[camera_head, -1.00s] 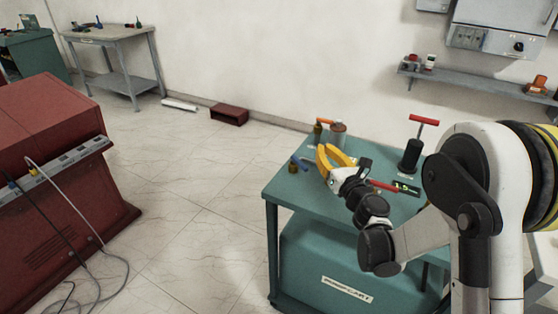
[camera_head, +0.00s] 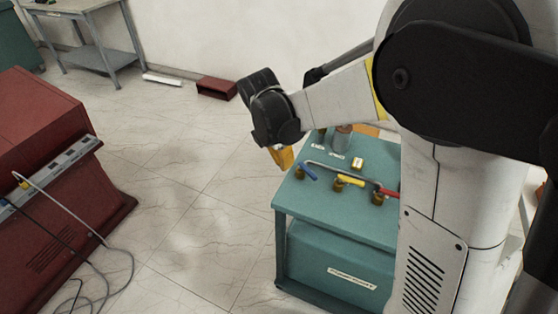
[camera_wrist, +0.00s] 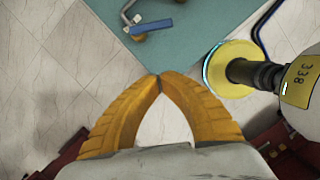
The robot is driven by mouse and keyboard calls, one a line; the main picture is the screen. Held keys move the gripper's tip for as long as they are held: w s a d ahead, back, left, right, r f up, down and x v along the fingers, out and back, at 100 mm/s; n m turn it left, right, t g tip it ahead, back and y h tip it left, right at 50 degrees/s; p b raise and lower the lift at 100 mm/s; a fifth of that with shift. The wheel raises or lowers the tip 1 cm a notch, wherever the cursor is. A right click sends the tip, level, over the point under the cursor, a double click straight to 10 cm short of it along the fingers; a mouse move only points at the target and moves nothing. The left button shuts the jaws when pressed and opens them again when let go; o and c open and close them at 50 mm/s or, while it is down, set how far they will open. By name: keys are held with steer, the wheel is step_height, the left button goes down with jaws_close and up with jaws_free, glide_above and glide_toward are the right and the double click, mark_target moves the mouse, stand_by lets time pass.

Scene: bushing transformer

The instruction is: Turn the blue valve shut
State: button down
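The blue valve (camera_head: 307,171) has a blue lever handle on a brass body, at the left front of the teal table top (camera_head: 350,215). Its blue handle (camera_wrist: 152,26) shows near the top of the wrist view, lying roughly crosswise. My gripper (camera_head: 283,157) has yellow fingers and hangs just past the table's left edge, left of the blue valve. In the wrist view the fingertips of my gripper (camera_wrist: 160,77) meet with nothing between them. They are apart from the blue handle, which lies beyond them.
A yellow-handled valve (camera_head: 349,180) and a red-handled valve (camera_head: 386,191) stand right of the blue one, with a grey pipe (camera_head: 335,170) behind. A grey cylinder (camera_head: 341,141) stands at the back. A red cabinet (camera_head: 50,165) is at left.

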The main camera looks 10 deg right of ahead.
mark_target(309, 174)
steer(key=b+x, duration=0.3)
steer(key=x, duration=0.6)
steer(key=shift+d, duration=0.1)
steer(key=d, duration=0.1)
steer(key=d+b, duration=0.1)
steer(key=w+d, duration=0.1)
steer(key=shift+f, duration=0.3)
steer(key=shift+w+d+r, duration=0.1)
steer(key=shift+w+d, duration=0.15)
steer(key=shift+d, duration=0.15)
steer(key=shift+s+d+n+t, duration=0.1)
steer(key=shift+d+n+t, duration=0.35)
steer(key=shift+n, duration=0.95)
steer(key=shift+d+n, duration=0.4)
steer(key=shift+n, duration=0.1)
steer(key=shift+d+y, duration=0.3)
steer(key=shift+d, duration=0.3)
stand_by(1.5)
stand_by(0.4)
